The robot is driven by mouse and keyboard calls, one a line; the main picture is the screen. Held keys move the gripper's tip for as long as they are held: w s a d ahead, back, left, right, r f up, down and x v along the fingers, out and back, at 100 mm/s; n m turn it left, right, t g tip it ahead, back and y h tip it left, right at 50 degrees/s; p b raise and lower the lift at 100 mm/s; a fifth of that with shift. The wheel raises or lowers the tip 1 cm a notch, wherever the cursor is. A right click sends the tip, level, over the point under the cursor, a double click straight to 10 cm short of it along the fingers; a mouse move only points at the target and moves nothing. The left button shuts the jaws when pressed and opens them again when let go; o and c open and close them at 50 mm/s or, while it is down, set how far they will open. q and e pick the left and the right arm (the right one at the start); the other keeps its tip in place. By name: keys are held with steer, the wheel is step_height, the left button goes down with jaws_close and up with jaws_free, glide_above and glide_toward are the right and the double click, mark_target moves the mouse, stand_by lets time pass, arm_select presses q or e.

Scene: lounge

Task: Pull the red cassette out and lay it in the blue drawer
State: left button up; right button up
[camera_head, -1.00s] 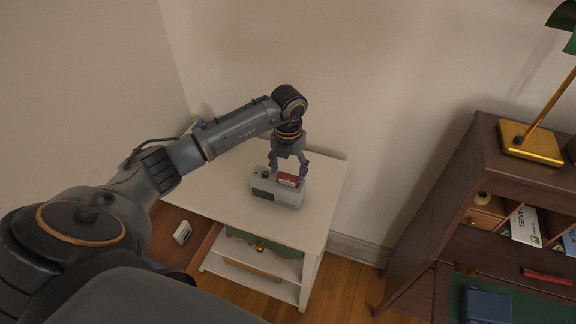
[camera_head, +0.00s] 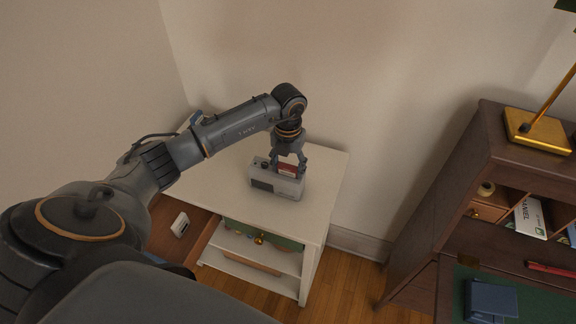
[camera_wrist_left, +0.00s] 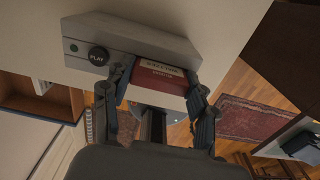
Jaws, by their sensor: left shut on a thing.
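The red cassette (camera_head: 287,169) stands partly in the top of a grey player (camera_head: 268,182) on a white table. My left gripper (camera_head: 288,165) is above the player and shut on the cassette. In the left wrist view the cassette (camera_wrist_left: 160,82), with a pale label, shows between the fingers of my left gripper (camera_wrist_left: 163,92), beside the player (camera_wrist_left: 135,40) with its round PLAY button. My right gripper is out of view.
A small white item (camera_head: 180,224) lies in the open drawer. The white table (camera_head: 318,190) is clear around the player. A dark wooden desk (camera_head: 425,245) with a brass lamp base (camera_head: 537,131) stands at the right. Wooden floor lies between.

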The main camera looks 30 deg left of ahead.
mark_target(288, 166)
arm_select(q)
steer(key=shift+r+p, duration=1.45)
steer(key=shift+r, duration=0.65)
steer(key=shift+r+p, duration=1.3)
steer(key=shift+r, duration=0.65)
steer(key=shift+f, duration=0.1)
